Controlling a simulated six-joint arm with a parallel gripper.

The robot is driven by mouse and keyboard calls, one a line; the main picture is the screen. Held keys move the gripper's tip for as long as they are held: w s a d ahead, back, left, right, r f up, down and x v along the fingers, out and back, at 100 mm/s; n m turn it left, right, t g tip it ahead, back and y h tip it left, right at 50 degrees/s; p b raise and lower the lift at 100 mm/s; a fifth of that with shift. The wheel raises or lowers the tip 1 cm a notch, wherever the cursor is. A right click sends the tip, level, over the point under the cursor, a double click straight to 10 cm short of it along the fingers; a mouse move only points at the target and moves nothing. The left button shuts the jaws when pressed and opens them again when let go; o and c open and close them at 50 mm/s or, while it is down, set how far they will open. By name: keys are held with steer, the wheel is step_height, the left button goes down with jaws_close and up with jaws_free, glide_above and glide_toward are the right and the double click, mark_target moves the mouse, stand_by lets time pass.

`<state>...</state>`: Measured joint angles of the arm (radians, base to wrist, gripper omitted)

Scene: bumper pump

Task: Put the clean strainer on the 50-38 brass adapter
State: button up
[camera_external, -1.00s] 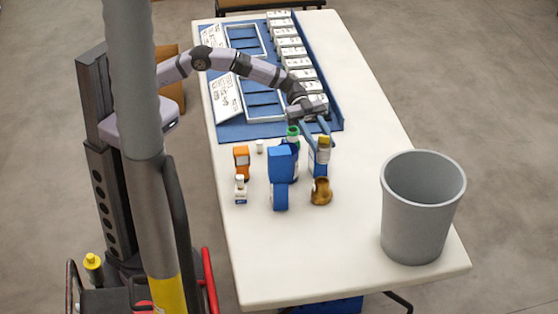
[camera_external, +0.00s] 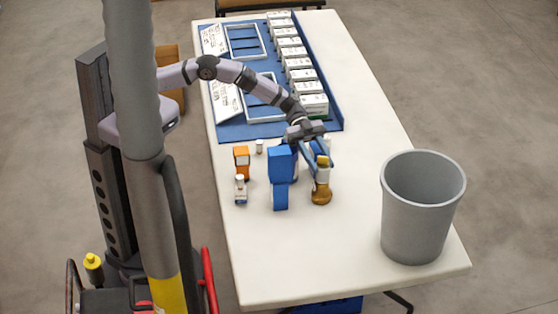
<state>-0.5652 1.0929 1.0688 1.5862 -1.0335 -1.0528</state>
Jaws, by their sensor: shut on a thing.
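The brass adapter (camera_external: 321,195) stands on the white table, right of the blue upright unit. My gripper (camera_external: 322,164) reaches down from behind and is shut on the strainer (camera_external: 322,175), a small pale piece with a yellow-brass top. The strainer is roughly upright and lines up directly over the adapter. Its lower end meets the adapter's top in this view; I cannot tell whether it touches or hovers slightly above. The fingers partly cover the strainer's upper part.
The blue unit (camera_external: 279,178) stands close on the left, with an orange item (camera_external: 241,161) and a small white bottle (camera_external: 240,188) beyond. A grey bin (camera_external: 421,210) stands at the right. White boxes (camera_external: 300,76) line the blue mat behind. The front table is clear.

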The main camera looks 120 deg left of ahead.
steer(key=o, duration=1.1)
steer(key=shift+f, duration=0.1)
steer(key=shift+c, duration=0.2)
steer(key=shift+r, duration=0.2)
steer(key=b+v, duration=0.1)
steer(key=v, duration=1.1)
